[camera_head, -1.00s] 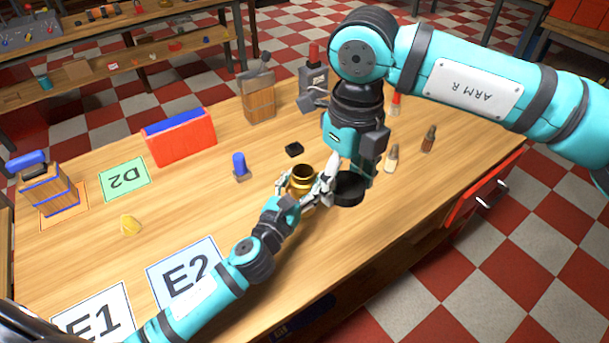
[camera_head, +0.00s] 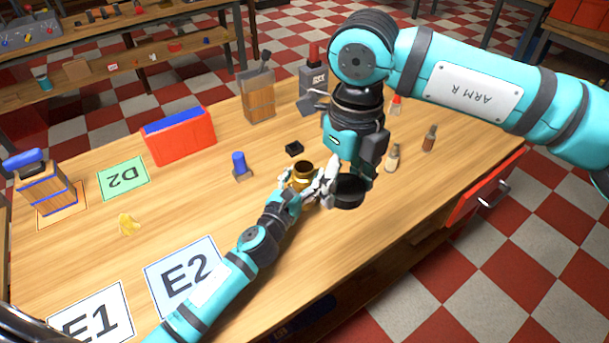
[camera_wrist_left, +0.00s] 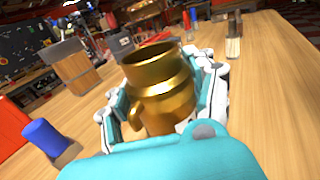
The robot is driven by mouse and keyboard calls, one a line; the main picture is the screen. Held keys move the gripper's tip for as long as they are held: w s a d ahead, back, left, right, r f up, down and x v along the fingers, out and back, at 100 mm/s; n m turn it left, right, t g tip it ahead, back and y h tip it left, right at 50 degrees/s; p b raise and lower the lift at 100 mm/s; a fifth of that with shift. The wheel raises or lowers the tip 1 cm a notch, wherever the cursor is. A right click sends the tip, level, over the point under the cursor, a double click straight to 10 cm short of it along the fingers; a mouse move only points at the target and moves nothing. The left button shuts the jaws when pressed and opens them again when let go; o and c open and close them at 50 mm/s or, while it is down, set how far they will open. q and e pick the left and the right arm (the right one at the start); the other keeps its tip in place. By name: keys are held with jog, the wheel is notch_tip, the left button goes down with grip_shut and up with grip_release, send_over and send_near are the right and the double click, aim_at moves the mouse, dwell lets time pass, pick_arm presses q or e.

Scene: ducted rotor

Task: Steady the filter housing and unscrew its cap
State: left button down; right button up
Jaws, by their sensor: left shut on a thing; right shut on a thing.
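The filter housing is a brass, round-necked vessel (camera_head: 304,172) standing on the table, its top open. It also shows large in the left wrist view (camera_wrist_left: 160,88), with its dark opening visible. My right gripper (camera_head: 347,169) comes down from above, just right of the housing. It is shut on a black round cap (camera_head: 348,192), which is apart from the housing's mouth. The right fingertips are partly hidden by the wrist.
A blue-topped peg (camera_head: 241,166) and a small black block (camera_head: 294,149) stand left of and behind the housing. Small bottles (camera_head: 392,158) stand to the right. A red bin (camera_head: 180,143) and a wooden holder (camera_head: 258,100) are further back. The front right tabletop is clear.

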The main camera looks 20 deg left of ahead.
pick_arm(q)
jog(key=shift+c, duration=1.8)
grip_release()
